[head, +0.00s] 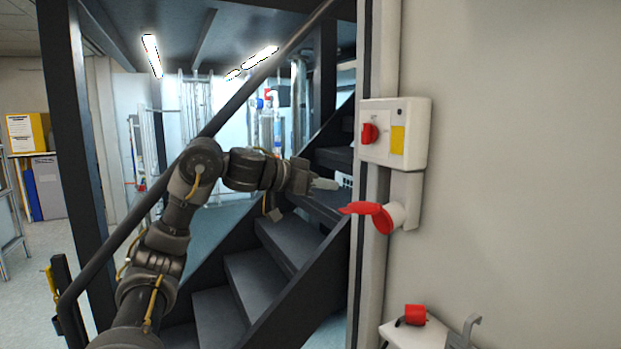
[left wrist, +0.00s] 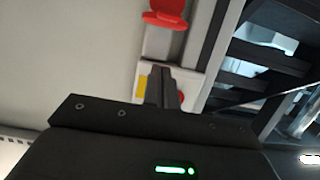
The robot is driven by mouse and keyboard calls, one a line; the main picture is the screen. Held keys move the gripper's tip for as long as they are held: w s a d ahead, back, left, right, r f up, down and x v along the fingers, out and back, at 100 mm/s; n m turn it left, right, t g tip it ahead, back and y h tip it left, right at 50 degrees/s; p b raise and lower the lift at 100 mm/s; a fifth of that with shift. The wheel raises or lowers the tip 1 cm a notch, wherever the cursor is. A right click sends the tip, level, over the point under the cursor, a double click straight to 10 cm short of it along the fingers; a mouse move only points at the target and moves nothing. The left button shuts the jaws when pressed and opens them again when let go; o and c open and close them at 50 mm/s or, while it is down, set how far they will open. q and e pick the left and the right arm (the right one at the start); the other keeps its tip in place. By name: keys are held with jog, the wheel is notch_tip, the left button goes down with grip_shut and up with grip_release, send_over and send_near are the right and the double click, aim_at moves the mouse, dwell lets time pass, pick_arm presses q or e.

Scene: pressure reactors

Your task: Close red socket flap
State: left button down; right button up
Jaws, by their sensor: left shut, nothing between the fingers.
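The red socket flap (head: 358,208) sticks out to the left from the socket, standing open. The white socket body (head: 399,214) with its red ring (head: 383,221) sits below the switch box (head: 408,130) on the wall. My left gripper (head: 330,184) is shut and empty. In the head view it appears just left of and slightly above the flap; the gap in depth is hard to judge. In the left wrist view the shut fingers (left wrist: 160,86) overlap the switch box (left wrist: 148,73), and the red flap (left wrist: 167,18) shows beyond them at the top. My right gripper is not in view.
The switch box carries a red rotary knob (head: 370,133) and a yellow label. A dark staircase (head: 270,255) with a handrail lies behind my left arm. A red plug-like object (head: 415,314) rests on a white surface low at the right. The wall right of the socket is bare.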

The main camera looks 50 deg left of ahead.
aim_at(359, 208)
pick_arm(q)
jog(key=w+d+f, duration=0.1)
jog(key=w+f, duration=0.2)
jog(key=f, duration=0.2)
jog(key=shift+w, duration=0.15)
dwell(0.3)
